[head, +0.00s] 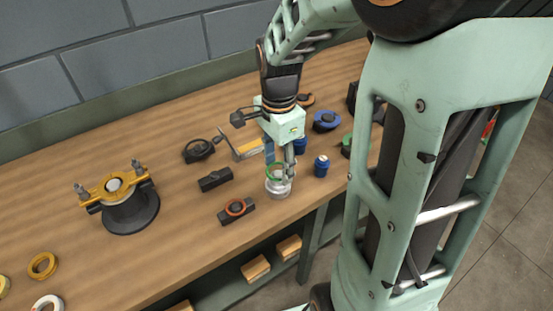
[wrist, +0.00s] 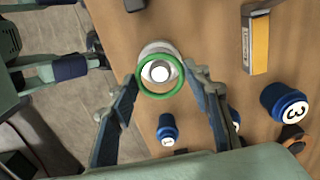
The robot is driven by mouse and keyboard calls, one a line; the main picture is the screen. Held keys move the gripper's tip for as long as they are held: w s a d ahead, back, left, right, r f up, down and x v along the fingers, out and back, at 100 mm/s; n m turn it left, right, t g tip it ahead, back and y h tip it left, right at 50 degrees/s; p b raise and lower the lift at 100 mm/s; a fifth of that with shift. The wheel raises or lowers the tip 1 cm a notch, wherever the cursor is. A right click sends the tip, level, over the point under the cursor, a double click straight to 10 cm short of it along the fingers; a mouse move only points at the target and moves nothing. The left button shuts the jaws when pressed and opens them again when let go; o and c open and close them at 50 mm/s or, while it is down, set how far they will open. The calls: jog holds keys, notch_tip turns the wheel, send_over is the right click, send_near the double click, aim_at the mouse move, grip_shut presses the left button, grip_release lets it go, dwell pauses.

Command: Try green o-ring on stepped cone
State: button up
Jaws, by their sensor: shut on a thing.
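The green o-ring (head: 274,177) is held between the fingertips of my gripper (head: 279,172). In the wrist view the green o-ring (wrist: 141,86) spans the gap between the two fingers of my gripper (wrist: 163,76). The stepped cone (head: 279,188) is pale grey and stands upright on the bench, directly under the gripper. In the wrist view the cone (wrist: 157,49) shows through and behind the ring, with its bright round top inside the ring's opening. I cannot tell whether the ring touches the cone or hangs just above it.
A black block with an orange ring (head: 236,209) and a plain black block (head: 214,180) lie to the left. A clamped black casing (head: 130,213) stands farther left. The bench's front edge is near the cone.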

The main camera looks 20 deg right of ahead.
aim_at(278, 173)
jog(key=shift+f+b, duration=1.1)
jog(key=shift+f, duration=0.4)
jog(key=o, duration=0.8)
jog(key=shift+o, duration=0.2)
jog(key=shift+r+p, duration=3.55)
jog(key=shift+r, duration=0.95)
